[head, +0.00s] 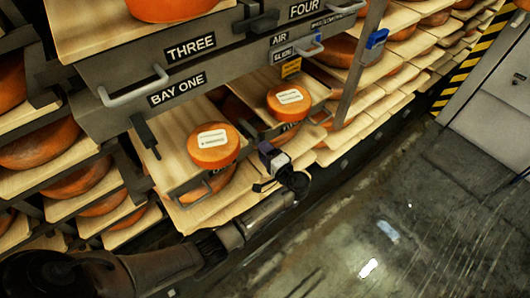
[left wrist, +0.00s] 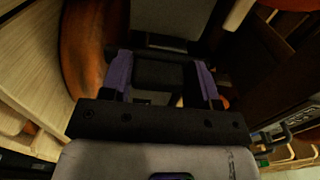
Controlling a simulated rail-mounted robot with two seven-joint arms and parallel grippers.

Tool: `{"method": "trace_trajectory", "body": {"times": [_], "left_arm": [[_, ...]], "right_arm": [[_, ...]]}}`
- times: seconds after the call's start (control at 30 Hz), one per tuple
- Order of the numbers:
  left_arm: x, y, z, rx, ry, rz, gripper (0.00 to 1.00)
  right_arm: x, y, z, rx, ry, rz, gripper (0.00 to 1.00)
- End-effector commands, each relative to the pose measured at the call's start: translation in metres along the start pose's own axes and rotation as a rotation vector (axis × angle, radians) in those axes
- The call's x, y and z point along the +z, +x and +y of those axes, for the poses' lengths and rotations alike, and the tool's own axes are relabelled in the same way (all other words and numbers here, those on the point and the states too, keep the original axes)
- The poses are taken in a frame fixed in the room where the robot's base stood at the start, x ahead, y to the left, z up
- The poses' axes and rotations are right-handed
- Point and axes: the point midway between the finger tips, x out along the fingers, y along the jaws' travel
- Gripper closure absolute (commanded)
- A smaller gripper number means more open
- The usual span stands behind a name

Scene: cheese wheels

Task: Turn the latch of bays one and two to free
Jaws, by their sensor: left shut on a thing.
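The sign for bay one (head: 178,88) is on the grey beam at upper left. A dark lever (head: 145,134) hangs below that beam, tilted. A blue latch-like piece (head: 376,39) sits on an upright at upper right. No sign for bay two is readable. My right gripper is not in view.
Labelled cheese wheels (head: 213,145) and (head: 288,102) stand on wooden boards close to my left gripper. Grey bar handles (head: 135,92) jut from the beam. A yellow tag (head: 291,68) hangs near the middle.

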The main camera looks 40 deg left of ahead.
Motion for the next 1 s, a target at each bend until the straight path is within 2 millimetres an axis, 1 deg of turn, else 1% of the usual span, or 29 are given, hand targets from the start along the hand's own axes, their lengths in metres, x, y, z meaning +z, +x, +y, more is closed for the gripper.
{"method": "trace_trajectory", "body": {"times": [0.27,0.3,0.53,0.57,0.83,0.93,1.0], "left_arm": [[0.0,0.0,0.0,0.001,-0.004,0.0,0.68],[0.0,0.0,0.0,0.001,-0.004,0.001,0.43],[0.0,0.0,0.0,0.001,-0.002,0.0,0.21],[0.0,0.0,0.0,0.001,-0.002,0.0,0.19],[0.0,-0.002,0.0,0.001,-0.001,0.001,0.19],[-0.001,-0.011,-0.001,0.002,-0.001,0.002,0.19],[-0.001,-0.021,-0.001,0.002,-0.001,0.003,0.19]], "right_arm": [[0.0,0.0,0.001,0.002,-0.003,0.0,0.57],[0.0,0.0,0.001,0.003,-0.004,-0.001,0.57],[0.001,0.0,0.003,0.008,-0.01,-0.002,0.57],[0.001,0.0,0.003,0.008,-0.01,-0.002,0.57],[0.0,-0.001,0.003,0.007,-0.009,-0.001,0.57],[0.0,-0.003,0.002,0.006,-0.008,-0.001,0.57],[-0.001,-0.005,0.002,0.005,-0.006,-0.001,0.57]]}}
